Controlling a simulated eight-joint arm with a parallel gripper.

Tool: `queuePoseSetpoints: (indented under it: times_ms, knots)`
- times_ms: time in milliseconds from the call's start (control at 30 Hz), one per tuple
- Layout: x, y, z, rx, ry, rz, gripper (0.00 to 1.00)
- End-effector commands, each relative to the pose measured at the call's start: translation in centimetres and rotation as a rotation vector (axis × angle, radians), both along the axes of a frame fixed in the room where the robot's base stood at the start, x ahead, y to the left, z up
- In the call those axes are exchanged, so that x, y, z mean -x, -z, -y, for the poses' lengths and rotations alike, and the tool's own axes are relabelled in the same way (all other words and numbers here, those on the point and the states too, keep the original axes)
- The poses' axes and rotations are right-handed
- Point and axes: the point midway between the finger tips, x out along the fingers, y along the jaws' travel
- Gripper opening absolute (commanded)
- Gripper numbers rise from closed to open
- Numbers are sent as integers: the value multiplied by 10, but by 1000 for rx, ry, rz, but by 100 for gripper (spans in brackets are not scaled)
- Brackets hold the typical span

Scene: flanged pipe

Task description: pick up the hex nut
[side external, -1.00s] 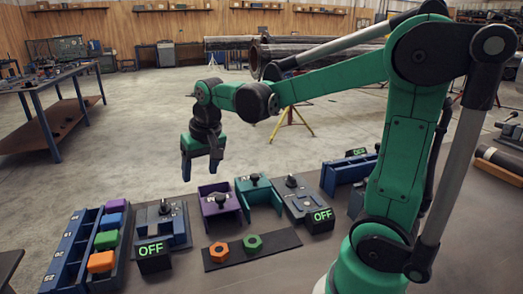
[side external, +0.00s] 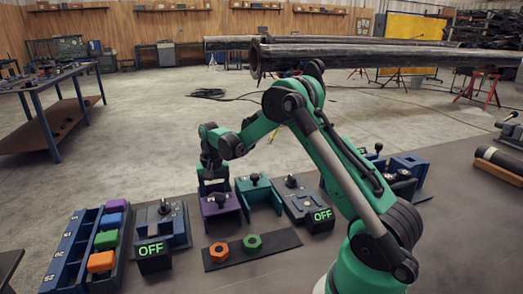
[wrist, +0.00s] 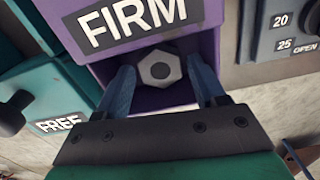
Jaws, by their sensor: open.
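A grey hex nut (wrist: 160,68) with a dark round centre sits inside the purple holder (wrist: 135,95) labelled FIRM in the wrist view. The purple holder (side external: 222,206) also shows in the side external view, where the grey nut is hidden. My gripper (wrist: 163,85) is open, its two blue fingers reaching into the holder on either side of the nut. I cannot tell whether they touch it. In the side external view my gripper (side external: 212,185) is low behind the purple holder. An orange hex nut (side external: 219,252) and a green hex nut (side external: 252,243) lie on a dark mat (side external: 282,242).
A teal holder (side external: 259,196) labelled FREE stands right of the purple one, and a grey knobbed fixture (side external: 302,202) is beyond it. Another knobbed fixture (side external: 163,222) and a blue tray (side external: 64,248) with coloured blocks are to the left. Two displays read OFF.

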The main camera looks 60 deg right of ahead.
Motion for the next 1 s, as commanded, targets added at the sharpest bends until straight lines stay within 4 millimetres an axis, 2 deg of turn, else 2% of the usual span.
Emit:
queuePoseSetpoints:
  times_ms: [267,300,500,533,833,1000]
  knots:
    - [0,5,0,1,-1,1,63]
    - [0,5,0,1,-1,1,60]
    - [0,5,0,1,-1,1,3]
    - [0,4,0,1,-1,1,0]
    - [0,3,0,1,-1,1,0]
    - [0,-10,0,1,-1,1,0]
